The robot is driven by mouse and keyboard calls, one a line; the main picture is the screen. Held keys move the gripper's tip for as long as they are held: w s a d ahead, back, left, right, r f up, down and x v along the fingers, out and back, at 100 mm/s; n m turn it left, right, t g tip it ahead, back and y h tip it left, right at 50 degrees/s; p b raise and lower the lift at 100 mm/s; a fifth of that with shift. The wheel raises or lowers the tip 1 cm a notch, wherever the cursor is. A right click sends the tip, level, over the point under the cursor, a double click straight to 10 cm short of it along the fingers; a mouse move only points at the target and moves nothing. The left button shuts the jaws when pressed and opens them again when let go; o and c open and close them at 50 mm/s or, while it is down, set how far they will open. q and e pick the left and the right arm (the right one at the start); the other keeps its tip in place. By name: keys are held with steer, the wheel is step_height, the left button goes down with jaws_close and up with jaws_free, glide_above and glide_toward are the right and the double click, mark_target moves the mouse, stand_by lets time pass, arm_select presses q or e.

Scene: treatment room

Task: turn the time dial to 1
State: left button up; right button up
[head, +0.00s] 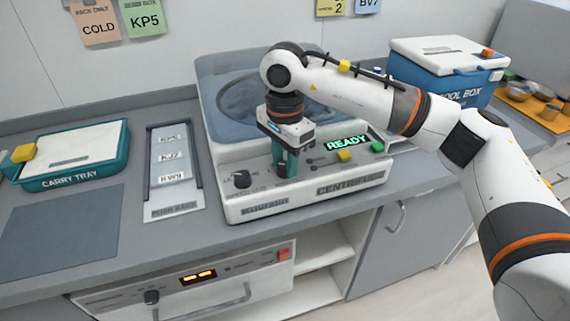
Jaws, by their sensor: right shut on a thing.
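The centrifuge (301,205) stands on the grey counter, with its controls on the sloped front panel. My right gripper (286,172) points down at this panel and is shut on a knob there, apparently the time dial. The gripper hides that knob, so its pointer and setting cannot be read. Another black dial (242,179) shows uncovered to the left of the gripper. A lit display (347,142) to the right reads READY. My left gripper is not in view.
A yellow button (345,156) and a green button (377,147) sit right of my gripper. A labelled rack (173,172) and the carry tray (73,157) lie to the left. A grey mat (62,232) lies bare at left.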

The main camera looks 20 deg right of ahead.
mark_target(285, 164)
steer(key=shift+r+n, duration=0.1)
steer(key=shift+n, duration=0.2)
steer(key=o, duration=1)
step_height(285, 164, up, 12)
steer(key=shift+b, duration=0.45)
